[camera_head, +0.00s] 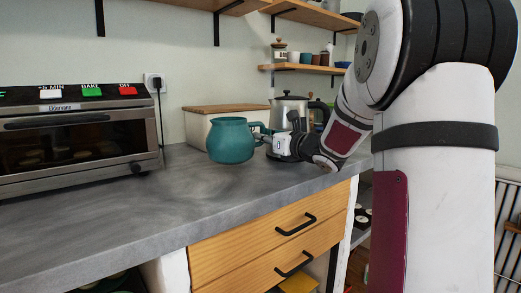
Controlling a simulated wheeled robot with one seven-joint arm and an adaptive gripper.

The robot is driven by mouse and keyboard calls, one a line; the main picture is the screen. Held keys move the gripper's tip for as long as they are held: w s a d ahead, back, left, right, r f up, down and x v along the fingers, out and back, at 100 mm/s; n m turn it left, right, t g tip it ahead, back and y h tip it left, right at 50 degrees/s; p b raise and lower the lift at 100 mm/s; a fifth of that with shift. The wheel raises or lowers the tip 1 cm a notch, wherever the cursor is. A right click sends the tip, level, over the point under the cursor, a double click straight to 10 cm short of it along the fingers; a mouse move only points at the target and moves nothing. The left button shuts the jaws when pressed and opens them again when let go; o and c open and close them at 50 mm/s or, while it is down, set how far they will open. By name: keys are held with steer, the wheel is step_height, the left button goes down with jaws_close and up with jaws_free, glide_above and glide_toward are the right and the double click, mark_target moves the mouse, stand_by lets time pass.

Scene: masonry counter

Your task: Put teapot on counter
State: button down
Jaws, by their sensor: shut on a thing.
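A teal teapot (231,141) is in the middle of the view, upright, at the grey counter (140,217). My gripper (262,138) is at the right side of the teapot, shut on its handle. The fingertips are small and partly hidden by the handle and the gripper body. The teapot's base is over the counter surface; I cannot tell whether it touches or hangs slightly above it.
A toaster oven (78,140) stands at the left on the counter. A wooden-lidded bread box (198,128) and a metal kettle (291,108) stand behind the teapot. The counter's front and left middle are clear. Wooden drawers (270,240) are below.

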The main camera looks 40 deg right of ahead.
step_height(320, 180, down, 4)
steer(key=shift+w+d+r+b, duration=0.1)
steer(key=shift+r+b, duration=0.1)
steer(key=shift+b, duration=0.5)
steer(key=shift+r, duration=0.1)
steer(key=c, duration=1.7)
jaws_free()
steer(key=shift+o, duration=0.2)
steer(key=s+p, duration=0.1)
steer(key=s, duration=1.1)
steer(key=shift+d, duration=0.2)
